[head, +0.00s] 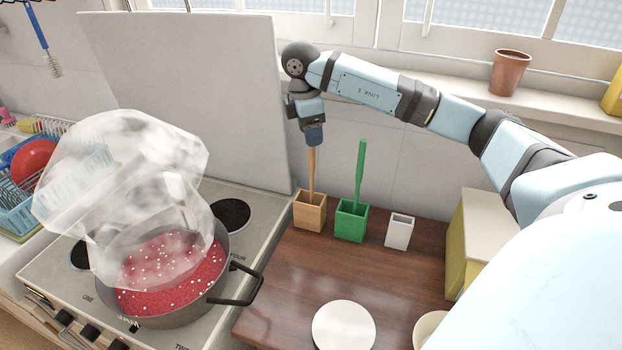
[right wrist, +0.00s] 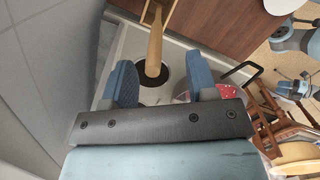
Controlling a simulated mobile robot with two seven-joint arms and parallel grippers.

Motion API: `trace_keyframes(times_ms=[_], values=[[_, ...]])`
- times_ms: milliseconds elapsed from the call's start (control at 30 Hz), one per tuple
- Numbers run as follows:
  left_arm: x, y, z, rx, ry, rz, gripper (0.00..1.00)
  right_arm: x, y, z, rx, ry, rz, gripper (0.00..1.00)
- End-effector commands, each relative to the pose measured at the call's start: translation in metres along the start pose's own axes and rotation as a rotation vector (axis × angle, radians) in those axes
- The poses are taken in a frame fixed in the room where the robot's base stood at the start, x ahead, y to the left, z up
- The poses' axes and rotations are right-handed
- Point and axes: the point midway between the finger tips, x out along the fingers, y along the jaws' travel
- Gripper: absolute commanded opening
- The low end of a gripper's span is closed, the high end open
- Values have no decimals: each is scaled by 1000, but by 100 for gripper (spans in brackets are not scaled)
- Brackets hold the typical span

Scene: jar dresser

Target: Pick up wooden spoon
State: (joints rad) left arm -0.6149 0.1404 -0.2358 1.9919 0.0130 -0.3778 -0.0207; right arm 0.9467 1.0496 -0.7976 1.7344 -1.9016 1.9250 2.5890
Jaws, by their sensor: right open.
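The wooden spoon (head: 311,172) stands nearly upright in a small wooden box (head: 310,214) on the brown counter; whatever part of it is inside the box is hidden. My right gripper (head: 314,142) is at the top of the spoon, pointing down. In the right wrist view, the open fingers (right wrist: 160,72) stand on either side of the spoon's handle (right wrist: 155,46), with a gap on both sides. My left gripper is not in view.
A green box (head: 351,226) with a green utensil stands right of the wooden box, then a small white box (head: 399,231). A steaming pot (head: 170,290) of red food sits on the stove at left. A white plate (head: 343,326) lies in front.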

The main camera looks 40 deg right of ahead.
Motion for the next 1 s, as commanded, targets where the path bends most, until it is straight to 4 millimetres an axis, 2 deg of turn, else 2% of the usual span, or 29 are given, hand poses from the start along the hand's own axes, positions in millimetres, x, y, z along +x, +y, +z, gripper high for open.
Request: trace_keyframes(times_ms=[233,533,567,700,800,1000], values=[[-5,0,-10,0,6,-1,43,36,5,0,0,-2,-3,53],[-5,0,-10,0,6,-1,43,43,5,0,-1,-1,0,53],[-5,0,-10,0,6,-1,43,43,5,0,-1,-1,0,50],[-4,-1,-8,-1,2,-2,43,43,5,0,-1,0,0,18],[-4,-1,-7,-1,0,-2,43,43,5,0,-1,0,0,0],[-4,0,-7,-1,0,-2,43,43,5,0,-1,0,0,0]])
